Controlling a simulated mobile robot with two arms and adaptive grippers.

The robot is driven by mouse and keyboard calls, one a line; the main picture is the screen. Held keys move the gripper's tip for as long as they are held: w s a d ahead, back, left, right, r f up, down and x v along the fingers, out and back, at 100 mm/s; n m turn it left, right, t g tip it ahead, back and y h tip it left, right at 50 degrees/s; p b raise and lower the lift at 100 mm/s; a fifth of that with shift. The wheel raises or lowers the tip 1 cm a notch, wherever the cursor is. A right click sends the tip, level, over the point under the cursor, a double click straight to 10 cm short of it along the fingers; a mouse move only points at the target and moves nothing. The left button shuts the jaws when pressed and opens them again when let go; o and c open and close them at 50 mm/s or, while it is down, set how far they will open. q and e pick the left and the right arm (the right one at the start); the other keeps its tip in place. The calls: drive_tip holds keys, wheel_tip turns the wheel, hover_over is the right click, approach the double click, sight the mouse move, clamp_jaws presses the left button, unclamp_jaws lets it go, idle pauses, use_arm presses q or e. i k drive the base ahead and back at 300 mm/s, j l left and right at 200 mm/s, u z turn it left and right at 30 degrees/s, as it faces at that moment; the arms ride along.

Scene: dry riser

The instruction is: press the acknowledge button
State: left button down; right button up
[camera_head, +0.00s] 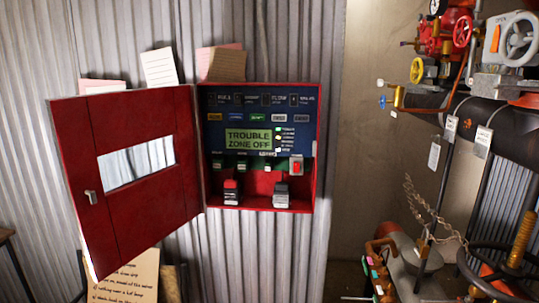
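A red control box (318,150) hangs on the corrugated wall in the head view. Its door (130,215) stands open to the left. Inside, a dark blue panel (222,105) carries a green display (249,139) reading "TROUBLE ZONE OFF". A row of small coloured keys (256,118) sits above the display. A red switch (297,166) is at the lower right of the panel, beside several small dark switches. The labels are too small to read, so I cannot tell which is the acknowledge button. Neither of my grippers is in view.
Two block-like items, one red-topped (231,192) and one grey (281,194), are in the box's bottom. Pipes with a yellow handwheel (417,70), a red wheel (462,30) and tags crowd the right. A handwritten sheet (124,279) is below the door.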

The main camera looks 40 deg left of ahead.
sight(211, 117)
drive_tip(key=u, duration=1.55)
